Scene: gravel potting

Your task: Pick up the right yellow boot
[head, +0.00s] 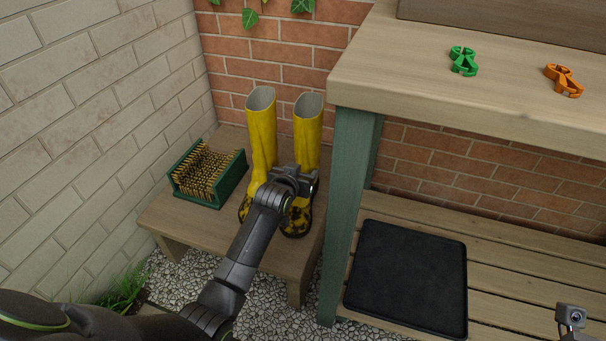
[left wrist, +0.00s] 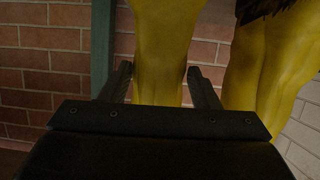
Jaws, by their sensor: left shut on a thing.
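The right yellow boot (head: 307,140) stands upright on a low wooden bench (head: 185,225), its toe dark with dirt. The left yellow boot (head: 262,140) stands beside it. My left gripper (head: 306,182) is shut on the right boot's shaft, low down, and hides part of it. In the left wrist view, the right boot (left wrist: 160,50) is between the two fingers (left wrist: 160,85), and the left boot (left wrist: 270,70) is at the right. A grey part of my right arm's end shows at the lower right of the head view; its fingers cannot be made out.
A green boot brush (head: 210,175) sits left of the boots on the bench. A potting table's green leg (head: 347,210) stands close on the right. A black tray (head: 408,280) lies on the lower shelf. Green (head: 463,61) and orange (head: 564,80) clips lie on the tabletop.

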